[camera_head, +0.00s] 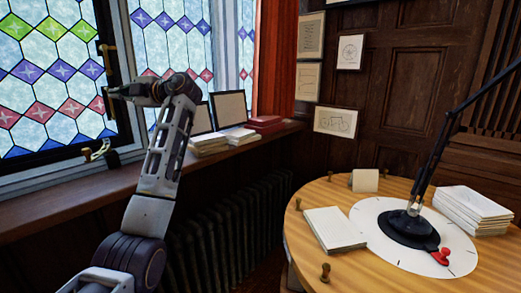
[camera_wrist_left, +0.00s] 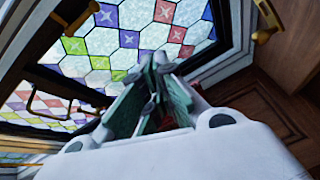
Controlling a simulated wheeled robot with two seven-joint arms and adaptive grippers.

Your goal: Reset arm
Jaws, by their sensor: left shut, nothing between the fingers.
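My left arm rises from the lower left in the head view and bends left at the wrist. My left gripper (camera_head: 108,91) is shut and empty in front of the dark frame of the stained-glass window (camera_head: 52,75). I cannot tell whether it touches the frame. In the left wrist view the gripper's fingers (camera_wrist_left: 160,62) are together, with the coloured panes (camera_wrist_left: 130,38) behind them. A brass window handle (camera_head: 106,48) shows above the gripper in the head view. My right gripper is in neither view.
The wooden sill (camera_head: 65,201) carries brass hardware (camera_head: 98,151), paper stacks (camera_head: 209,144) and a red book (camera_head: 264,122). A radiator (camera_head: 235,225) stands below. The round table (camera_head: 310,267) at right holds papers (camera_head: 335,229) and a black jointed stand (camera_head: 407,228) with a red lever (camera_head: 440,256).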

